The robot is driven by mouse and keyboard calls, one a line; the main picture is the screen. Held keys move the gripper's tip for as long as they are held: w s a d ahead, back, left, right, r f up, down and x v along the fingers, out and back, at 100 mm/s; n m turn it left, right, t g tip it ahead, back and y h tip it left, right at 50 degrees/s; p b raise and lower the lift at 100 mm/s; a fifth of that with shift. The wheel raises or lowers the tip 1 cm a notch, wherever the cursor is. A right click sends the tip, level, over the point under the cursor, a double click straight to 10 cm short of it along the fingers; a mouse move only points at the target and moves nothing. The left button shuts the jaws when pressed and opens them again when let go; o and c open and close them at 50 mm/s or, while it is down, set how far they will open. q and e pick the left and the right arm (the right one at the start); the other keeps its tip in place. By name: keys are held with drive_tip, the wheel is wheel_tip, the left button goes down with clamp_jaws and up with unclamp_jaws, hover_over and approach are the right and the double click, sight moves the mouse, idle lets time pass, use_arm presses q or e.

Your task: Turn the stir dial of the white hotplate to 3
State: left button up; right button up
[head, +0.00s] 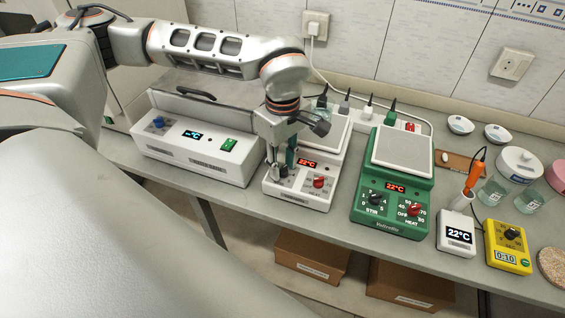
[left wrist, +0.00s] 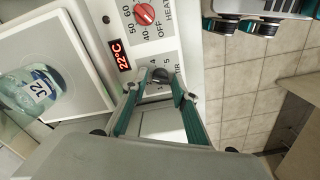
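The white hotplate (head: 318,203) stands on the bench, its red display reading 22°C. Its red heat dial (head: 319,182) shows clearly and also appears in the left wrist view (left wrist: 145,14). The dark stir dial (left wrist: 160,75) has numbers around it; its exact setting is unreadable. In the head view my gripper covers most of it. My left gripper (head: 281,169) points down over the dial. In the left wrist view its two teal fingers (left wrist: 156,88) stand apart on either side of the dial, with no clear contact. Teal-and-black parts (left wrist: 262,22) at the top right look like my right gripper.
A green hotplate (head: 395,190) stands close on the right, a white box with a blue knob (head: 192,150) on the left. A beaker (left wrist: 32,88) sits on the white hotplate's plate. Further right are a white thermometer (head: 457,232) and a yellow timer (head: 508,246).

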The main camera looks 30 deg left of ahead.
sight(283, 167)
idle(0.3)
use_arm(q)
wheel_tip(283, 167, up, 12)
idle(0.5)
idle(0.5)
